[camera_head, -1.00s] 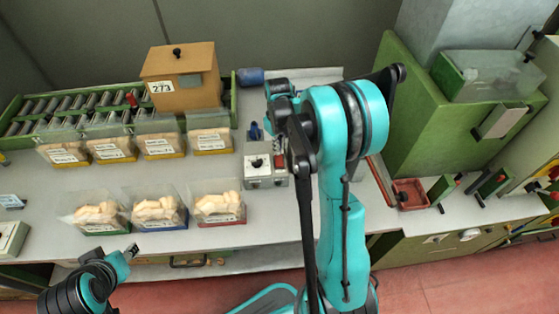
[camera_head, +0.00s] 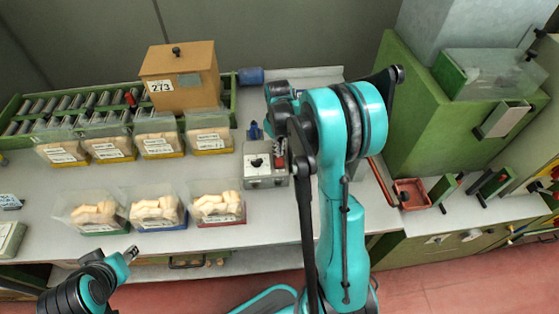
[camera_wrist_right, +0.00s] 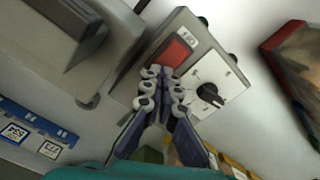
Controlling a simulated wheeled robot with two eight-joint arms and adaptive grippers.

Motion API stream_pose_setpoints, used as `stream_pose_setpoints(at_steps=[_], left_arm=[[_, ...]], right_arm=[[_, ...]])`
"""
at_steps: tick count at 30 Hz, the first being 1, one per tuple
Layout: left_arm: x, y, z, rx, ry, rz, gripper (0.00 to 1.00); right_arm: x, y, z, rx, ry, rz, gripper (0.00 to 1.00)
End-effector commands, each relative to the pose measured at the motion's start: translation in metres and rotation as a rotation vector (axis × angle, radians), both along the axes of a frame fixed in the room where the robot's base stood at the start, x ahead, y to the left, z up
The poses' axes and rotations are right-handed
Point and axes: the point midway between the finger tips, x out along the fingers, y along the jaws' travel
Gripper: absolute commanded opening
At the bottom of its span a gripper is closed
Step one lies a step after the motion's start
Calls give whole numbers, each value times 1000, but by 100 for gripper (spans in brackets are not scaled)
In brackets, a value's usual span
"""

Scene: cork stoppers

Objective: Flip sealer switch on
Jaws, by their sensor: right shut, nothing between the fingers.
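The sealer's control box (camera_head: 259,181) is a small pale box on the bench, with a black knob (camera_head: 257,161) and a red switch (camera_head: 280,161) on its top. In the right wrist view the red switch (camera_wrist_right: 177,52) sits beside a small label, with the knob (camera_wrist_right: 209,93) on a white dial plate. My right gripper (camera_wrist_right: 165,74) is shut and empty. Its tips are at the lower edge of the red switch in that view; I cannot tell whether they touch it. In the head view my right arm hides most of this gripper. My left gripper (camera_head: 131,252) is low at the left.
Several clear bins of corks (camera_head: 158,209) stand left of the control box. A wooden box marked 273 (camera_head: 180,75) stands behind them by a roller rack (camera_head: 70,112). A green cabinet (camera_head: 415,120) and a red tray (camera_head: 411,193) are right of my arm.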

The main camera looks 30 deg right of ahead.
Motion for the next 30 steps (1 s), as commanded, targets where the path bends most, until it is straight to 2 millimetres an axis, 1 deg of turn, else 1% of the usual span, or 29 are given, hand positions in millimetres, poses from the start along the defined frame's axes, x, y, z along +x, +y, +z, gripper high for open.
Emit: stream_pose_setpoints(at_steps=[18,23,30], left_arm=[[0,0,-8,0,0,0,40],[0,0,-5,0,0,0,40],[0,0,9,0,0,0,40]], right_arm=[[0,0,-10,0,0,0,0],[0,0,-6,0,1,0,0],[0,0,13,0,0,0,0]])
